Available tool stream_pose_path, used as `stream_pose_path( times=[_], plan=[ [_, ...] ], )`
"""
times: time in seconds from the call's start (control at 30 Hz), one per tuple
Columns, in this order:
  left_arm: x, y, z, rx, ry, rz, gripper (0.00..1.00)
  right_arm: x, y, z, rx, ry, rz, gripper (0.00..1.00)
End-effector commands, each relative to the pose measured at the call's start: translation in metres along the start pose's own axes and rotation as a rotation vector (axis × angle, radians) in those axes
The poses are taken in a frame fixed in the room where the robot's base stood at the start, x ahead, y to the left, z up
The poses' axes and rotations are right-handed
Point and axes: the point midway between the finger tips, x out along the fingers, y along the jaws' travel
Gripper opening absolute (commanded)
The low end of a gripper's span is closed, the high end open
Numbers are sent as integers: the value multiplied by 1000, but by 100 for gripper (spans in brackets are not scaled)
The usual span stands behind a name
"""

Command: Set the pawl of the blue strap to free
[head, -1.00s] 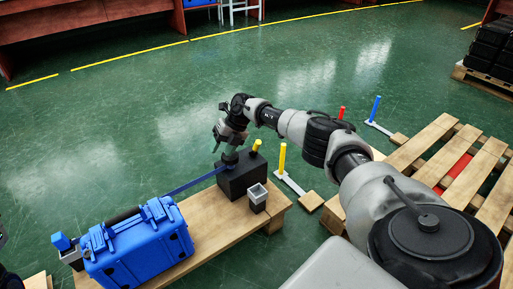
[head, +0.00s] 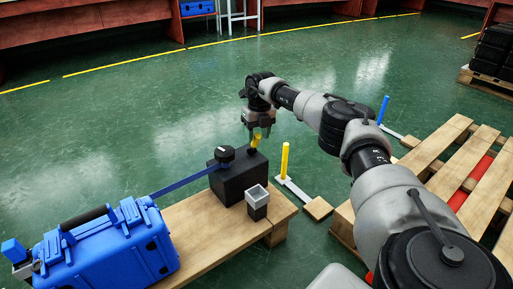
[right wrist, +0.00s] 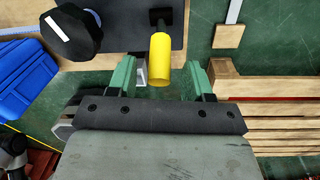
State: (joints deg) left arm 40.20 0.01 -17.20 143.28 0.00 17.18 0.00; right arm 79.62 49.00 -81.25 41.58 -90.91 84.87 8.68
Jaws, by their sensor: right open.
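The blue strap (head: 183,184) runs from the blue case (head: 118,252) to a black ratchet block (head: 236,180) on the wooden bench. A round black knob (head: 224,154) sits on the block, with a white mark on top in the right wrist view (right wrist: 72,25). The pawl lever with a yellow grip (head: 256,141) rises tilted from the block beside the knob. My right gripper (head: 259,135) is just above the yellow grip. In the right wrist view its green fingers are open, with the yellow grip (right wrist: 160,60) between them and visible gaps on both sides. My left gripper is out of view.
A small grey open cup (head: 257,196) stands at the block's front. A yellow post (head: 285,160) and a blue post (head: 384,109) stand to the right, near wooden pallets (head: 448,160). The green floor behind the bench is clear.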

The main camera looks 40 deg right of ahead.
Motion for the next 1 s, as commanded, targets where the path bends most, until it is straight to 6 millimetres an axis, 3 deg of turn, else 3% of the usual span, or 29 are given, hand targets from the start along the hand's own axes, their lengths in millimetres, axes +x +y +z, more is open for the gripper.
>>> stream_pose_path(
  times=[0.03, 0.2, 0.53, 0.87, 1.0],
  plan=[
    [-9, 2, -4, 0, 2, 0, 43, 13, 0, 0, 0, 0, 0, 51],
    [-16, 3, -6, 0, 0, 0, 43, 25, 0, 0, 0, 0, 0, 51],
    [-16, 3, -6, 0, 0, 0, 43, 26, 0, 0, 0, 0, 0, 51],
    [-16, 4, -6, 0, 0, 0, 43, 26, 0, 0, 0, 0, 0, 2],
    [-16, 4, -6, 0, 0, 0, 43, 26, 0, 0, 0, -1, 0, 0]
  ],
)
